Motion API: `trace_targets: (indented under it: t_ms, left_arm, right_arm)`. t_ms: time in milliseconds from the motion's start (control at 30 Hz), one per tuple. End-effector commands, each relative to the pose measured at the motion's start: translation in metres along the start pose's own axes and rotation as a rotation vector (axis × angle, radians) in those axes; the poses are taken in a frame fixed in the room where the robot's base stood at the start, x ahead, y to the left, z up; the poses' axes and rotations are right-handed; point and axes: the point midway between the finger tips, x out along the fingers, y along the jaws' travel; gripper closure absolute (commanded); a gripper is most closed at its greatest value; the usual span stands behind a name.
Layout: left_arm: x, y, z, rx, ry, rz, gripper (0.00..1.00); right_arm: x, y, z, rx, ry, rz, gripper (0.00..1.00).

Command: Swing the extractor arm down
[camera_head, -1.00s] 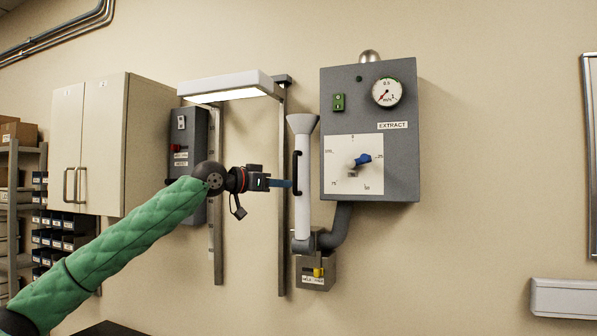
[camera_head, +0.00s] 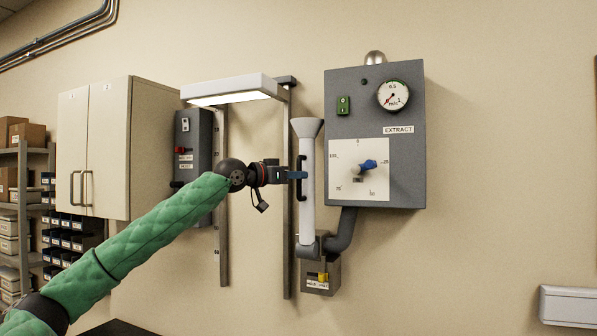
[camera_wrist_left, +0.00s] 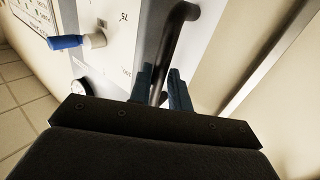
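The extractor arm (camera_head: 308,190) is a pale upright tube with a funnel mouth at its top, standing in front of the wall left of the EXTRACT box. A black bar handle (camera_head: 299,178) runs along its left side. My left gripper (camera_head: 303,175) comes in from the left and has its fingertips at the handle. In the left wrist view, the handle (camera_wrist_left: 172,45) passes between the two blue fingers (camera_wrist_left: 160,88); whether both press on it is unclear. The tube's foot joins a grey elbow pipe (camera_head: 342,232). My right gripper is not in view.
The grey EXTRACT box (camera_head: 405,165) with gauge (camera_head: 393,95) and blue-handled dial (camera_head: 368,165) hangs right of the tube. A lamp (camera_head: 232,88) and metal rails (camera_head: 287,220) stand to the left. A small box with a yellow part (camera_head: 322,277) sits below.

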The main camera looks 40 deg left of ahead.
Motion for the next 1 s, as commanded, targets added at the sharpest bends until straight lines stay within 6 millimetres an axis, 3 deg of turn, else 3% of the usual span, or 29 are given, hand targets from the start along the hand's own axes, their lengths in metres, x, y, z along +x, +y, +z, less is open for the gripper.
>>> trace_targets:
  t_ms: [467,600,1000]
  left_arm:
    - [0.0099,0.0002,0.0000,0.001,0.000,-0.001,0.81]
    - [0.0098,0.0001,0.0000,0.001,0.000,-0.001,1.00]
    - [0.0098,0.0034,0.0028,0.008,0.010,0.000,1.00]
  right_arm:
    - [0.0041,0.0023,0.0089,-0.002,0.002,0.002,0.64]
    - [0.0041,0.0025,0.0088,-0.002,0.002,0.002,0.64]
    - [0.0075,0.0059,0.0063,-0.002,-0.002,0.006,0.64]
